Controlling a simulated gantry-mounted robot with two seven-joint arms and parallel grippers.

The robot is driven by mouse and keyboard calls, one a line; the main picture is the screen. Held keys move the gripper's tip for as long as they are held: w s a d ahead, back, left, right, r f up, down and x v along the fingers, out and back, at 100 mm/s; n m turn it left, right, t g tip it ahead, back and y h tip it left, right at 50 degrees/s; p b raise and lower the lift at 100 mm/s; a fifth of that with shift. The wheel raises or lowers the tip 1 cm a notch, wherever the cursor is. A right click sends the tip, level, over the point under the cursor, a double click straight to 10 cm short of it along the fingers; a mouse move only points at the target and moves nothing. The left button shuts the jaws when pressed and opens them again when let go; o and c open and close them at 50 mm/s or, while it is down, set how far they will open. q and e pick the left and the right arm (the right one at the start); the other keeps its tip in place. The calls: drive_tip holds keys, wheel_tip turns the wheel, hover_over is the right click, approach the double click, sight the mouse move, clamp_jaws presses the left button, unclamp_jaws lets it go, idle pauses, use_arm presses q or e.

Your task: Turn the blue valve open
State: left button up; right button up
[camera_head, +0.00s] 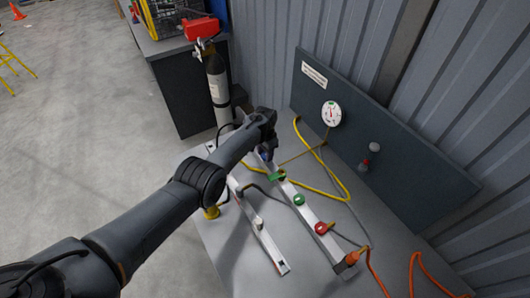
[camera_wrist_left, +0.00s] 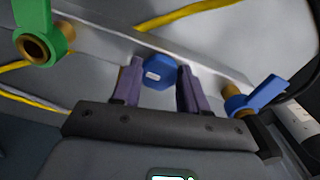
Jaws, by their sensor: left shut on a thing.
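A blue faceted valve knob (camera_wrist_left: 158,73) with a small pale label sits on the white rail, between the purple fingers of my left gripper (camera_wrist_left: 160,68). The gripper is shut on this knob. A separate blue lever handle (camera_wrist_left: 258,96) on a brass stem is to the right in the wrist view. In the head view my left gripper (camera_head: 265,150) is over the far end of the rail (camera_head: 310,212), and the arm largely hides the blue parts there. My right gripper is not in view.
On the same rail are a green lever (camera_head: 277,176), a green knob (camera_head: 299,199) and a red knob (camera_head: 321,228). A second rail (camera_head: 266,240) lies beside it. Yellow hose (camera_head: 335,186) crosses the bench. A gauge (camera_head: 331,114) is on the back panel. An extinguisher (camera_head: 217,88) stands behind.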

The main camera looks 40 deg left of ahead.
use_arm(q)
drive_tip(key=shift+n, duration=0.4)
drive_tip(key=o, duration=1.1)
drive_tip(key=shift+c, duration=0.2)
wheel_tip(320, 180, up, 11)
drive_tip(key=p, duration=0.5)
